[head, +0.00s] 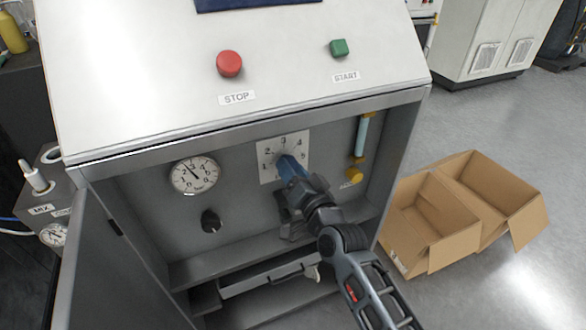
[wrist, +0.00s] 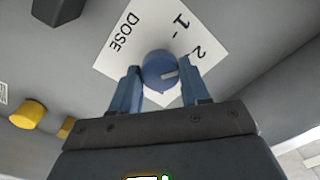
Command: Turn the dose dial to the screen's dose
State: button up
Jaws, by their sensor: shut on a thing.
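The dose dial is a round blue knob (wrist: 157,66) with a short white mark, on a white number plate (head: 268,147) inside the open cabinet. My gripper (head: 291,172) is shut on the knob, with one blue finger on each side in the wrist view (wrist: 160,76). The white mark points right in the wrist view, below the 2. Which number it meets is hidden behind my right-hand finger. DOSE, 1 and 2 read clearly there. Only the lower edge of the dark blue screen (head: 255,4) shows, so its dose cannot be read.
A pressure gauge (head: 195,175) and a black knob (head: 210,221) are left of the plate. A pale blue tube with yellow fittings (head: 361,137) is right. Red STOP (head: 229,64) and green START (head: 339,47) buttons are above. An open cardboard box (head: 432,222) stands on the floor.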

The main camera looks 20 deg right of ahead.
jog(key=shift+m, duration=0.8)
jog(key=o, duration=1.1)
jog(key=shift+c, duration=0.2)
jog(key=shift+s, duration=0.1)
jog(key=s, duration=0.7)
jog(key=shift+s, duration=0.3)
jog(key=shift+d+f, duration=0.1)
jog(key=shift+f, duration=0.05)
